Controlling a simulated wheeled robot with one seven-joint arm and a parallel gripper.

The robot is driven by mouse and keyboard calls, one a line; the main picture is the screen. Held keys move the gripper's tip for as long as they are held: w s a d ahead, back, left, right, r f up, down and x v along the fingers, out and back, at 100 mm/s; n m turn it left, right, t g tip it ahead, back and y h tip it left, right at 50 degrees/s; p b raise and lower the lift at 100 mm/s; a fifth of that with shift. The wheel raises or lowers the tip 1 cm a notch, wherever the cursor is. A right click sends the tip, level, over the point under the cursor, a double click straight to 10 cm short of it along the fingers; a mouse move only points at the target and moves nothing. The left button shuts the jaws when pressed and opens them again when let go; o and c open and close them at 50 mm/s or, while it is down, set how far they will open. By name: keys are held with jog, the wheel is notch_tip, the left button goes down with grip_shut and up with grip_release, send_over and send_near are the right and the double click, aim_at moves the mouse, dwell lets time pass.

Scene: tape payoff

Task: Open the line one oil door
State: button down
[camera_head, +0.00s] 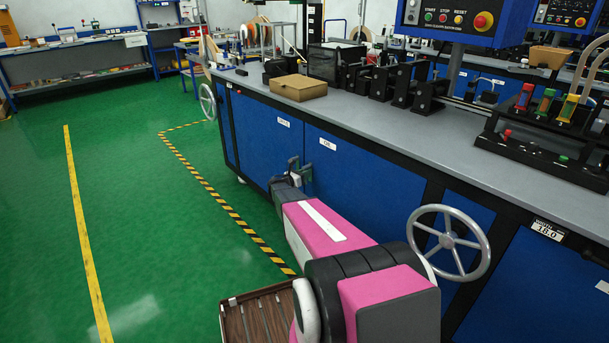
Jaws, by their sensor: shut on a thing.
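The oil door (350,172) is a blue panel in the front of the long machine bench, with a small white label (328,144) near its top left. It looks flush with the bench front. My pink and grey arm reaches to the door's left edge. My gripper (294,167) is small in this view, at the handle (307,172) on that edge, and is shut on it. The fingers and most of the handle are partly hidden by my wrist and hard to make out.
Another blue labelled panel (262,130) lies left of the door. A grey handwheel (448,243) juts out right of my arm. The bench top (390,110) holds a cardboard box (298,87) and black fixtures. Green floor on the left is open, with striped tape (217,198) along the bench.

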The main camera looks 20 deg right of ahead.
aim_at(314, 168)
jog(key=n, duration=0.2)
jog(key=s+n, duration=0.1)
jog(key=n, duration=0.1)
jog(key=shift+d+r+n, duration=0.2)
jog(key=shift+n, duration=0.1)
jog(key=n, duration=0.3)
jog(key=shift+s+d+r+n, duration=0.1)
jog(key=shift+s+r+n, duration=0.2)
jog(key=n, duration=0.3)
jog(key=shift+s+r+n, duration=0.2)
jog(key=shift+r+n, duration=0.1)
jog(key=shift+r, duration=0.05)
jog(key=shift+s+d+r+n, duration=0.1)
jog(key=shift+r+n, duration=0.1)
jog(key=shift+n, duration=0.7)
jog(key=shift+r+n, duration=0.2)
jog(key=shift+n, duration=0.7)
jog(key=s+a+n+t+y, duration=0.2)
jog(key=s+a+t, duration=0.1)
jog(key=s+a, duration=0.4)
jog(key=s+a+n+t+y, duration=0.2)
jog(key=s+a, duration=0.5)
jog(key=a, duration=0.5)
jog(key=shift+s+n+t, duration=0.3)
jog(key=shift+n+t, duration=0.4)
jog(key=shift+t, duration=0.2)
jog(key=shift+a, duration=0.1)
